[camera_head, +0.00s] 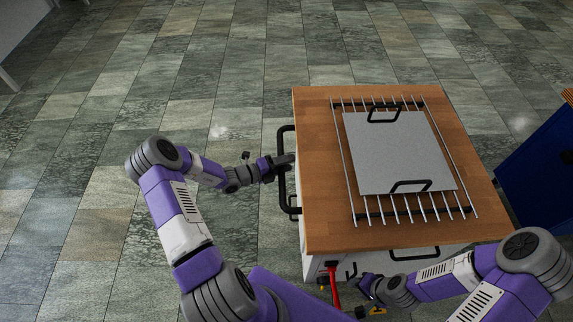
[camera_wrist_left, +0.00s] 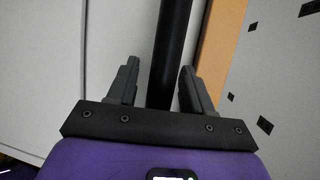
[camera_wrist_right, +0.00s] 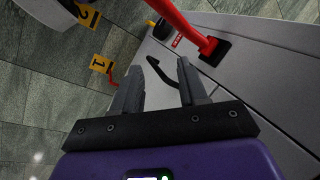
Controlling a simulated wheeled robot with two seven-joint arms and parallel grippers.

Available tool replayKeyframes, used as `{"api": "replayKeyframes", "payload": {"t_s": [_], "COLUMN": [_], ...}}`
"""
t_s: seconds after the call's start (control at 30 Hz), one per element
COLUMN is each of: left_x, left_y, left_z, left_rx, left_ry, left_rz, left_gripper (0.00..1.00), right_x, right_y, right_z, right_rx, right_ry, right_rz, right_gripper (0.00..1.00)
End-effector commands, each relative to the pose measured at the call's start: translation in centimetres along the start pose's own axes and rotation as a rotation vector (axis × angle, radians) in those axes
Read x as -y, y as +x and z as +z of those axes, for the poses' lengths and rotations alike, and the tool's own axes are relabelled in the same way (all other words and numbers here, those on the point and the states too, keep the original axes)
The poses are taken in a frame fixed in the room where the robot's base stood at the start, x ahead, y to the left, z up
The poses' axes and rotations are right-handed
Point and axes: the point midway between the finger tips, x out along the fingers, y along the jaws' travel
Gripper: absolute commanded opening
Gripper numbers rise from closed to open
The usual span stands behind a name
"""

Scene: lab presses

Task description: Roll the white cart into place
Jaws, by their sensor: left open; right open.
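The white cart (camera_head: 312,266) has a wooden top (camera_head: 318,130) and a black bar handle (camera_head: 283,190) on its left side. My left gripper (camera_head: 285,164) is at this handle. In the left wrist view the handle (camera_wrist_left: 171,50) runs between the open fingers, which are not closed on it. My right gripper (camera_head: 366,288) is open in front of the cart's near side. In the right wrist view a red lever (camera_wrist_right: 180,20) and a black hook-shaped lever (camera_wrist_right: 158,72) are just beyond its fingertips (camera_wrist_right: 158,75), with nothing seen held.
A metal rack (camera_head: 345,170) and a grey plate (camera_head: 395,150) with two black handles lie on the cart top. A blue cabinet (camera_head: 540,165) stands close on the right. Yellow number tags (camera_wrist_right: 101,63) show near the levers.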

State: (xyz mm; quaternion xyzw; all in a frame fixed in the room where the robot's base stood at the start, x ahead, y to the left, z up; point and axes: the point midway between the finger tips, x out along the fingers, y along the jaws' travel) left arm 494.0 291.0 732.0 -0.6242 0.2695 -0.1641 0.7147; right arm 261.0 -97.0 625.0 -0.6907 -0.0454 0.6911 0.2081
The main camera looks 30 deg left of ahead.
Motion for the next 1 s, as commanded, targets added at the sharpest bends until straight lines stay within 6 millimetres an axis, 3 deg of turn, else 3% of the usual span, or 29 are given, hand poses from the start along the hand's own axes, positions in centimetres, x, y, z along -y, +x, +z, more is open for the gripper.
{"api": "replayKeyframes", "payload": {"t_s": [0.3,0.63,1.0], "left_x": [0.04,0.04,0.03], "left_y": [0.33,0.31,0.0], "left_z": [-0.03,-0.04,-0.02], "left_rx": [-0.001,-0.001,-0.001], "left_ry": [0.0,0.001,0.0], "left_rz": [0.0,0.0,0.0], "left_gripper": [0.49,0.0,0.0], "right_x": [0.0,-0.01,0.07], "right_y": [0.04,0.05,-0.15], "right_z": [-0.02,-0.02,-0.01], "right_rx": [0.0,0.0,0.0], "right_ry": [0.0,0.0,0.0], "right_rz": [0.0,0.0,0.0], "right_gripper": [0.43,0.43,0.43]}}
